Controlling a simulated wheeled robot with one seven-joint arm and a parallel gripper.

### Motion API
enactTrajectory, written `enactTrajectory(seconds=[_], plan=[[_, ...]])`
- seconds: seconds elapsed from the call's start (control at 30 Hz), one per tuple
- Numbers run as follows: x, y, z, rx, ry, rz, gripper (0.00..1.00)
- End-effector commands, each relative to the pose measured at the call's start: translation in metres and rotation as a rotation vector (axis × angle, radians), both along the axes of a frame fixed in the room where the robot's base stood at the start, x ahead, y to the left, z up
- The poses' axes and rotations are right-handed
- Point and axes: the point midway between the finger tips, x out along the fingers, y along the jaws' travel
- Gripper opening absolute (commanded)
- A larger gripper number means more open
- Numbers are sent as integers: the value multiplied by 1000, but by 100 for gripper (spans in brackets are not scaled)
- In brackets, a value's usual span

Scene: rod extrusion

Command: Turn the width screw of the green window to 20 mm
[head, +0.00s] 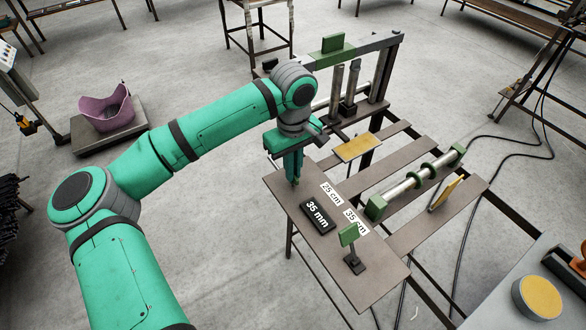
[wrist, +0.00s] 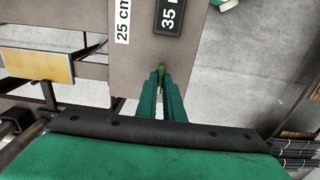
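My gripper (head: 295,181) points down at the left edge of the brown table, left of the black "35 mm" plate (head: 318,216). In the wrist view its two green fingers (wrist: 161,75) are close together, with a small darker green piece (wrist: 162,68) at their tips. I cannot tell whether they grip it. A green upright plate (head: 349,235) stands on a black foot near the table's front corner. A green block (head: 333,46) sits on the grey crossbar at the back. I cannot make out which part is the width screw or its setting.
White labels "25 cm" (head: 331,193) and "35 cm" (head: 356,221) lie on the table. A metal roller with green ends (head: 415,181) lies to the right. A yellow plate (head: 357,147) is behind. A grey cabinet with a yellow button (head: 540,297) stands at lower right.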

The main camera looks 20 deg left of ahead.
Motion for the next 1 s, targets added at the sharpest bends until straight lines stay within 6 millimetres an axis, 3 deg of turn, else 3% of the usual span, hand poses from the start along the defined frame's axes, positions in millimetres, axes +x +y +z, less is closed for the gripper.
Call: enactTrajectory(seconds=[0.37, 1.0], plan=[[0, 0, 0, -1, 1, 99, 0], [0, 0, 1, 0, 0, 668, 0]])
